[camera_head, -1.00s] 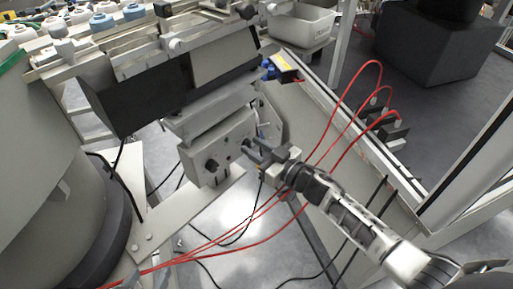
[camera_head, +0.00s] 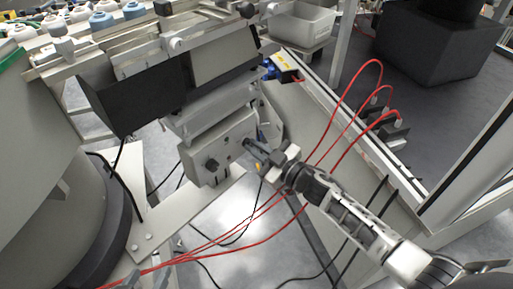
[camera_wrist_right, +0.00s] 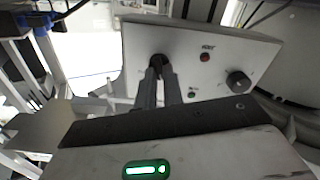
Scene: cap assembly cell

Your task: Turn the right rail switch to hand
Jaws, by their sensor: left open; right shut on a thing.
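The grey switch panel (camera_head: 225,145) is on the front of the machine, below the rail. In the right wrist view the panel (camera_wrist_right: 225,55) has two black rotary knobs. My right gripper (camera_head: 248,144) is at the panel's right part. In the wrist view the right gripper (camera_wrist_right: 159,70) is shut on one knob, the rail switch (camera_wrist_right: 157,60). The fingertips hide part of this knob, and its marking cannot be read. The other knob (camera_wrist_right: 238,82) is free, and it also shows in the head view (camera_head: 211,165). My left gripper is not in view.
A red button (camera_wrist_right: 205,57) and a small dark button (camera_wrist_right: 192,92) are between the knobs. Red cables (camera_head: 325,150) run close to my right arm. A grey bin (camera_head: 303,24) stands behind, and spools (camera_head: 101,20) are at the upper left.

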